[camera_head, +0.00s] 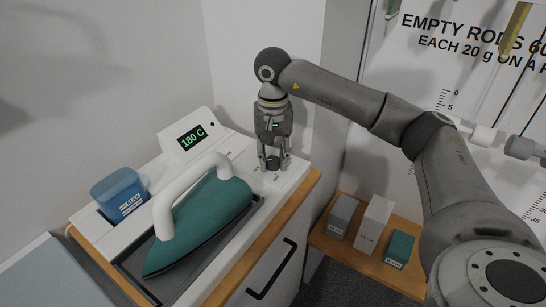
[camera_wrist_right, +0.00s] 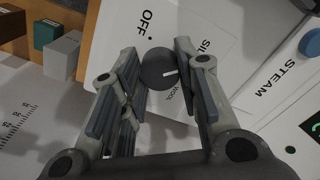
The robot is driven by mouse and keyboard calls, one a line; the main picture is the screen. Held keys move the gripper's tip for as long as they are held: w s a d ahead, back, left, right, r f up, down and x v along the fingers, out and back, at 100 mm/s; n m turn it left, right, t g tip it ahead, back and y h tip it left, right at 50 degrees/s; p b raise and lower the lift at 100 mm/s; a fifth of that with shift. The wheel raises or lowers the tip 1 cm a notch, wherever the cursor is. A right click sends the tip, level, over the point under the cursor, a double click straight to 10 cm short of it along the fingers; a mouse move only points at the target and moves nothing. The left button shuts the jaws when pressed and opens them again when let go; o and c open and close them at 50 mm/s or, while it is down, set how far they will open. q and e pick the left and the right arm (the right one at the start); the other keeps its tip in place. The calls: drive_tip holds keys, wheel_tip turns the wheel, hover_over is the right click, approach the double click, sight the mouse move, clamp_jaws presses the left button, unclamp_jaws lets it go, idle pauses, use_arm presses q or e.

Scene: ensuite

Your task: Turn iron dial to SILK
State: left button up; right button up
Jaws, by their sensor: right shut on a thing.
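The iron dial (camera_wrist_right: 158,68) is a dark round knob on the white panel of the ironing station; in the head view the dial (camera_head: 273,163) is between my right fingertips. My right gripper (camera_wrist_right: 156,50) is shut on it, one finger on each side. The dial's white pointer line points right, towards the right finger. The OFF label (camera_wrist_right: 146,22) is above the dial. The SILK label (camera_wrist_right: 206,48) is to its right, partly behind the finger. Another label, partly hidden, seems to read WOOL. Whether the pointer lines up with SILK I cannot tell. My left gripper is out of view.
A teal iron (camera_head: 215,212) with a white handle rests in a dark tray left of my gripper. A display (camera_head: 192,138) reads 180 C. A blue water tank (camera_head: 120,194) stands at the left. Small boxes (camera_head: 372,223) sit on a lower wooden shelf at right.

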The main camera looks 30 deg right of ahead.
sight(273, 159)
drive_tip(key=shift+w+r, duration=0.1)
drive_tip(key=shift+r, duration=0.05)
idle(0.3)
drive_tip(key=o, duration=0.9)
drive_tip(key=shift+o, duration=0.7)
wheel_tip(273, 159, up, 12)
